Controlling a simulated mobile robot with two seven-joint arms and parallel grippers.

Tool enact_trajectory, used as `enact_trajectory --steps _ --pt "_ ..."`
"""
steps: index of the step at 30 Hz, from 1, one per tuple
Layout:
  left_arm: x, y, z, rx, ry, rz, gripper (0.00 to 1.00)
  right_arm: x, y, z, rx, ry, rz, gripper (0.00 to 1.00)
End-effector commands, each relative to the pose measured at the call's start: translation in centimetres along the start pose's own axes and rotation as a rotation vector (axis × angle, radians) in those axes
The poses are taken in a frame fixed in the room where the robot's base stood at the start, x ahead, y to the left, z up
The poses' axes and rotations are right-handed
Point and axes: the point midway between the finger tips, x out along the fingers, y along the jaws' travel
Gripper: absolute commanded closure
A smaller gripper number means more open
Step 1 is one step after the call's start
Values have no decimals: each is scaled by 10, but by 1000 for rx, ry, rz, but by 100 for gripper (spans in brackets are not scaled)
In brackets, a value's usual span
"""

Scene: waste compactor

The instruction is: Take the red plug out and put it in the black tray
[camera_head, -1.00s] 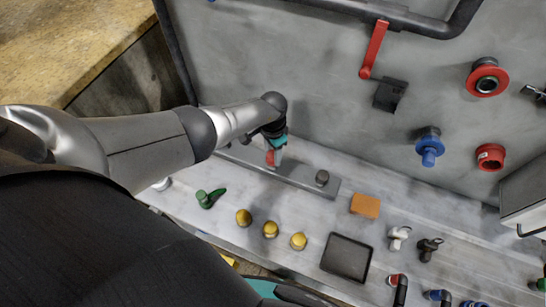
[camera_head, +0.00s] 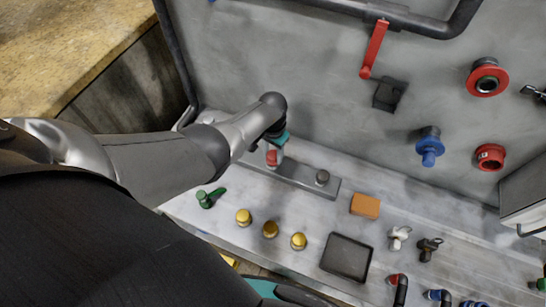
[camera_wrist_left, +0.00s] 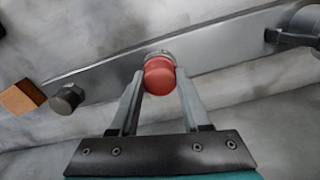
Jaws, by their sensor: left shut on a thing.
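The red plug (camera_head: 272,158) is at the grey bar (camera_head: 300,178) on the bench, at the foot of the wall. My left gripper (camera_head: 275,146) reaches in from the left and is shut on the red plug. In the left wrist view the plug (camera_wrist_left: 159,75) sits between the two fingertips (camera_wrist_left: 160,82), with a grey metal collar behind it. I cannot tell whether the plug is still seated in the bar. The black tray (camera_head: 346,257) is empty and lies near the bench's front edge. My right gripper is not in view.
A grey knob (camera_head: 322,177) stands on the bar, with an orange block (camera_head: 365,205) to its right. Several yellow knobs (camera_head: 270,229) and a green valve (camera_head: 207,198) lie in front. A blue fitting (camera_head: 429,148) and a red lever (camera_head: 375,50) stick out from the wall.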

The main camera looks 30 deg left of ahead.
Motion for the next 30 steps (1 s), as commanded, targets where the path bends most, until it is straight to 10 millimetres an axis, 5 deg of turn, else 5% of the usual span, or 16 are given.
enact_trajectory --steps 4,5,13,30 --pt "0 1 0 0 0 2 100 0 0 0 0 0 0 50" --pt "0 1 0 1 0 2 51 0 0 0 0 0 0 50" --pt "0 0 0 1 -1 0 21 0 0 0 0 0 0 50" --pt "0 -1 0 47 -1 -2 23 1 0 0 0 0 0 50"
